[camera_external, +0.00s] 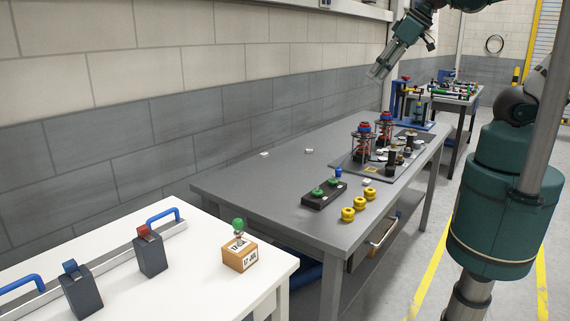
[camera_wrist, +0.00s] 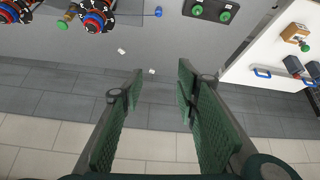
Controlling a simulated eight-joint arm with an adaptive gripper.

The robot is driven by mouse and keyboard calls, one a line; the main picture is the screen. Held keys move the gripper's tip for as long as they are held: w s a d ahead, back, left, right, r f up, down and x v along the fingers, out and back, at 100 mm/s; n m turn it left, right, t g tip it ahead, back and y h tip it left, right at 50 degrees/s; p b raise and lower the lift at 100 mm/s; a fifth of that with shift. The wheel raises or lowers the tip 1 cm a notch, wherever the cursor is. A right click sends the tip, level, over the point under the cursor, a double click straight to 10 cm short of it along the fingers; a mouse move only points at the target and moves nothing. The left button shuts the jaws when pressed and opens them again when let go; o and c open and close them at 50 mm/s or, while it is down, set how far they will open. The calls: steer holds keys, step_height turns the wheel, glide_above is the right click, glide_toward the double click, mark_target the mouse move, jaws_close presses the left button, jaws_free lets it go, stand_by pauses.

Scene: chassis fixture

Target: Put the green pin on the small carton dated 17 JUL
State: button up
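A green-topped pin (camera_external: 238,225) stands upright on a small tan carton (camera_external: 232,258) on the white table at the front left. The carton's white front label appears to read 17 JUL, in small print. In the wrist view the carton (camera_wrist: 293,32) and the green pin top (camera_wrist: 304,47) are at the upper right edge. My gripper (camera_external: 376,73) is high above the far part of the grey table, well away from the carton. In the wrist view my gripper (camera_wrist: 160,78) is open, with nothing between its fingers.
A black block (camera_external: 324,196) with two green knobs, yellow spools (camera_external: 359,204) and red-blue assemblies (camera_external: 362,140) stand on the grey table (camera_external: 250,178). The grey table's left part is clear.

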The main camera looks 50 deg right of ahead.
steer(key=shift+m+t, duration=0.3)
steer(key=shift+m, duration=0.6)
steer(key=shift+s+d+f, duration=0.35)
steer(key=shift+s+d, duration=0.4)
steer(key=shift+d, duration=0.05)
steer(key=shift+s+d+f, duration=0.3)
steer(key=shift+s+d, duration=0.45)
step_height(320, 180, down, 14)
steer(key=b, duration=1.4)
steer(key=shift+f, duration=0.1)
